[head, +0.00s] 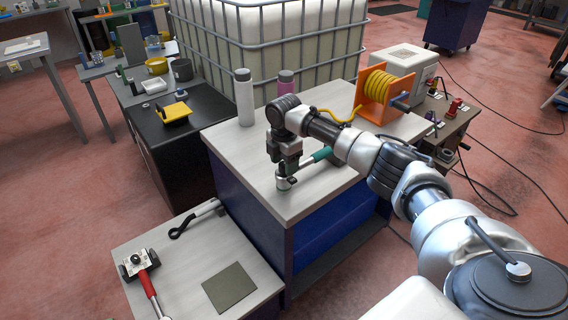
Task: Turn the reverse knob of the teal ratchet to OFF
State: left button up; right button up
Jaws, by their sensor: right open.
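The teal ratchet lies on the light top of the blue cabinet (240,139). Its teal handle (322,154) points to the upper right and its metal head (284,184) is at the lower left. My right gripper (286,170) points down right over the ratchet's head. It is open, with its fingers close to the head; I cannot tell if they touch it. The reverse knob is mostly hidden by the gripper and too small to read. My left gripper is not in view.
A white bottle (244,97) and a pink bottle (286,84) stand behind my right gripper. An orange reel with yellow hose (378,88) is at the back right. A lower table (190,262) at the front left holds a wrench (196,219), a red-handled tool (150,285) and a dark green mat (229,288).

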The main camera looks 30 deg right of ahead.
jog(key=shift+f, duration=0.45)
jog(key=shift+c, duration=0.2)
